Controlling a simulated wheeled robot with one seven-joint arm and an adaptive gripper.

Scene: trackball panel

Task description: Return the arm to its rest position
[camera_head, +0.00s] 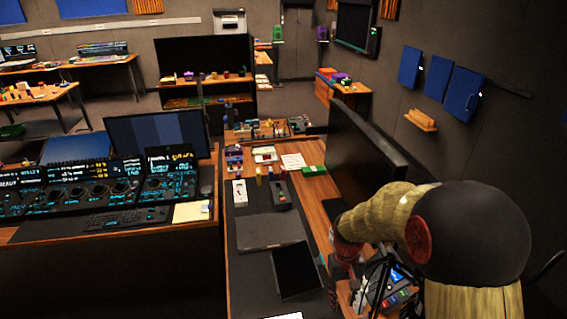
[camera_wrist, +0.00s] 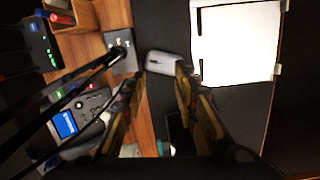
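My arm (camera_head: 385,218) reaches in from the right in the head view, bent downward over the right end of the desk. My gripper (camera_wrist: 158,82) shows in the wrist view with its two dark and yellowish fingers apart. Nothing is visibly held between them. A light grey mouse-like object (camera_wrist: 161,64) lies on the dark surface beyond the fingertips; I cannot tell whether a finger touches it. A small device with a lit blue screen (camera_wrist: 66,124) is left of the fingers; a similar screen shows beside my arm in the head view (camera_head: 397,275).
A large dark monitor (camera_head: 362,152) stands close behind my arm. The desk holds a black tablet (camera_head: 296,270), a dark flat panel (camera_head: 268,231) and small boxes farther back. A white sheet (camera_wrist: 240,42) lies right of my gripper. A lit control console (camera_head: 90,185) stands left.

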